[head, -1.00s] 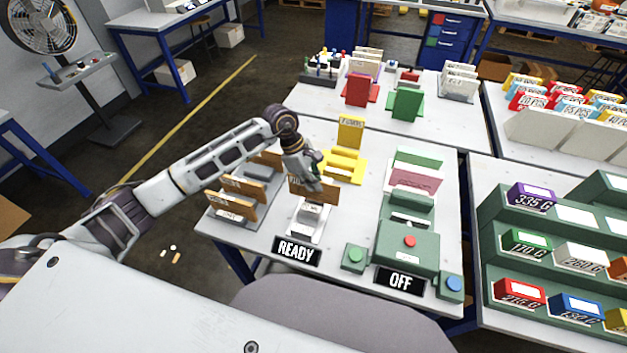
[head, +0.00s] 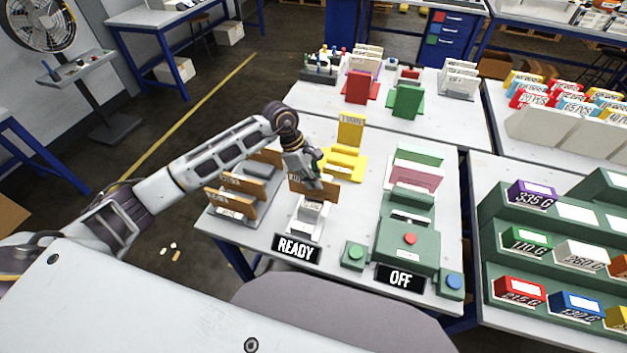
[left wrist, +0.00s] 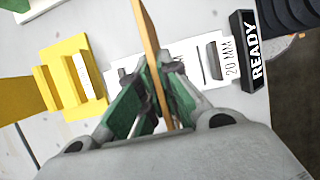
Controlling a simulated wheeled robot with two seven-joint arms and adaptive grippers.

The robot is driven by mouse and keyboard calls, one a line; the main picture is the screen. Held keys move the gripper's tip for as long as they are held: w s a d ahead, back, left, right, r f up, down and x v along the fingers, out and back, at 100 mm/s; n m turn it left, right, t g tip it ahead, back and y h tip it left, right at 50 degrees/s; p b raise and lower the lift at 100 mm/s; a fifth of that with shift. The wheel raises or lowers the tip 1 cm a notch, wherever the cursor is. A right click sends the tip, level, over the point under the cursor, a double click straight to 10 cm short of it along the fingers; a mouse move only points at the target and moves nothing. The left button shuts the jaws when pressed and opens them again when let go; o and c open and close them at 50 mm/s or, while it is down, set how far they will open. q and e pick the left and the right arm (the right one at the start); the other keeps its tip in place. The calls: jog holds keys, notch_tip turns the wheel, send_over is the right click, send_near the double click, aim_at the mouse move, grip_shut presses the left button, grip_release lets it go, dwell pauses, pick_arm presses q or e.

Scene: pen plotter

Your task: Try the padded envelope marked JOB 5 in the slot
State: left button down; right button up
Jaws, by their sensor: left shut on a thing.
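A brown padded envelope (head: 328,192) stands on edge in my left gripper (head: 312,184), which is shut on it. Its lettering is partly covered by the fingers, so I cannot read the job number. Below it is the white slot block (head: 308,222) behind the READY sign (head: 297,249). In the left wrist view the envelope (left wrist: 150,45) shows as a thin edge between the green-padded fingers (left wrist: 158,100), over the white base marked 20 MM (left wrist: 228,72). The slot mouth is hidden, and I cannot tell whether the envelope's lower edge is in it. My right gripper is out of view.
A rack with other brown envelopes (head: 232,198) stands left of the slot. A yellow stand (head: 345,165) is behind it. A green machine (head: 408,245) with an OFF sign (head: 400,278) is to the right. Some bare table lies between slot and machine.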

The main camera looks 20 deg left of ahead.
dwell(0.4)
pick_arm(q)
jog(key=shift+f+b, duration=0.2)
jog(key=shift+b, duration=0.15)
dwell(0.3)
jog(key=shift+f+b, duration=0.6)
dwell(0.4)
jog(key=shift+f+b, duration=0.6)
jog(key=shift+f, duration=0.05)
dwell(0.5)
jog(key=shift+f+b, duration=0.5)
jog(key=shift+f, duration=0.05)
dwell(0.4)
dwell(1.3)
jog(key=shift+r, duration=0.2)
